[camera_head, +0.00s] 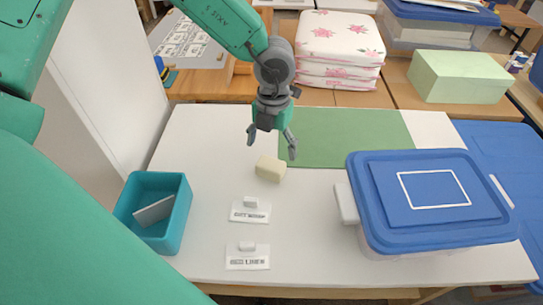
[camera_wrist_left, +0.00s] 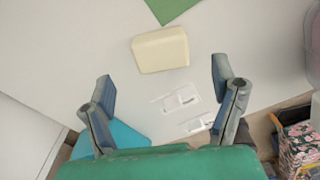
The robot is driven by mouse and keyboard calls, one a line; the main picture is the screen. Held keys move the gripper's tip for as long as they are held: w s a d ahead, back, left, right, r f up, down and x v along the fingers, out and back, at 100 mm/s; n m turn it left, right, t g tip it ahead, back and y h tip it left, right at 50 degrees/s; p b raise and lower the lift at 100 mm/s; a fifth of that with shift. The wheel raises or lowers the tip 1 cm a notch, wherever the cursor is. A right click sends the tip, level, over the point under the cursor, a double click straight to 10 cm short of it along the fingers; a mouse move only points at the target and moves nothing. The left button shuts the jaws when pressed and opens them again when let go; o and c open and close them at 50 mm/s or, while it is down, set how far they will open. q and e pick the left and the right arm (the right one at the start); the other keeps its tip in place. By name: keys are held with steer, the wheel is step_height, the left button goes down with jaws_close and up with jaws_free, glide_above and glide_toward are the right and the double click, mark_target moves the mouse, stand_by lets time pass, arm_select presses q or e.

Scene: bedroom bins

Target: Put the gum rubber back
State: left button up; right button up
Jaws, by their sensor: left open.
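The gum rubber is a small cream block (camera_head: 270,168) lying on the white table, near the lower left edge of the green mat. In the left wrist view the cream block (camera_wrist_left: 160,49) lies ahead of the fingers, apart from them. My left gripper (camera_head: 271,144) is open and empty, above and slightly behind the block. Its two spread fingers also show in the left wrist view (camera_wrist_left: 165,85). A teal open bin (camera_head: 181,212) stands at the table's left front, with a grey flat piece (camera_head: 154,211) inside. My right gripper is not in view.
Two white label holders (camera_head: 250,214) (camera_head: 248,262) sit on the table right of the bin. A big blue-lidded box (camera_head: 360,235) fills the right side. The green mat (camera_head: 340,137) is bare. Folded floral bedding (camera_head: 340,45) and a pale green box (camera_head: 457,76) stand behind.

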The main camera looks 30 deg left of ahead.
mark_target(272, 161)
arm_select(q)
step_height(272, 161, up, 6)
steer(key=shift+w+f+p, duration=0.1)
steer(key=shift+w+p, duration=0.05)
steer(key=shift+p, duration=0.25)
